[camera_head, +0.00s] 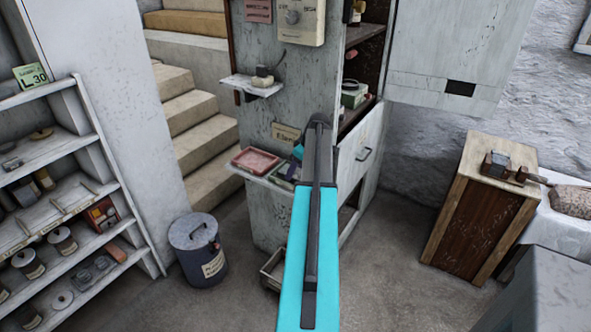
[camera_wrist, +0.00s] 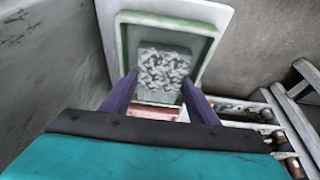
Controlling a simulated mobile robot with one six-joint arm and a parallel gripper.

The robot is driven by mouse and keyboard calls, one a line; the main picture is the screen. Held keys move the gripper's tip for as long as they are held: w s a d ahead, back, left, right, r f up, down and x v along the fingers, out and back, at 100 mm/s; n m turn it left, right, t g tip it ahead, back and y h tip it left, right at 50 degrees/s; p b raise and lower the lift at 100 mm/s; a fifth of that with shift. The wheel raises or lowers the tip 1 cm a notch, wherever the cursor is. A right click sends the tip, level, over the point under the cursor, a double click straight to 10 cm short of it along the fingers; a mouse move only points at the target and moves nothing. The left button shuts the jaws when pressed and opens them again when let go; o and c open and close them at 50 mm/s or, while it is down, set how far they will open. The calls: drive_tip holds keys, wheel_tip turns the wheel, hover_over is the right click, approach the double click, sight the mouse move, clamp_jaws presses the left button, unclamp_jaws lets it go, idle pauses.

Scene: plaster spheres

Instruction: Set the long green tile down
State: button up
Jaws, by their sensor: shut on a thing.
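In the wrist view, the two dark purple fingers of my gripper (camera_wrist: 159,80) reach forward with a mottled grey-green slab (camera_wrist: 165,65) between their tips. I take this slab to be the long green tile, held between them. Beyond and around it is a pale green shallow tray (camera_wrist: 127,40) with a raised rim. I cannot tell whether the slab touches the tray's floor. In the head view, my arm hides the fingers and the slab. The green tray (camera_head: 287,173) shows partly there, on a ledge beside my arm.
A red tray (camera_head: 255,160) sits left of the green tray on the same pale ledge (camera_head: 240,172), and its edge shows in the wrist view (camera_wrist: 155,112). An open cabinet (camera_head: 367,130) stands to the right. A lidded bin (camera_head: 198,250) is on the floor at left.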

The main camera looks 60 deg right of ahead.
drive_tip(key=shift+f+b, duration=0.3)
drive_tip(key=shift+f, duration=0.3)
idle(0.3)
drive_tip(key=o, duration=1.5)
drive_tip(key=shift+f, duration=0.1)
drive_tip(key=shift+r+p, duration=0.8)
drive_tip(key=shift+r, duration=1.3)
drive_tip(key=shift+r, duration=0.1)
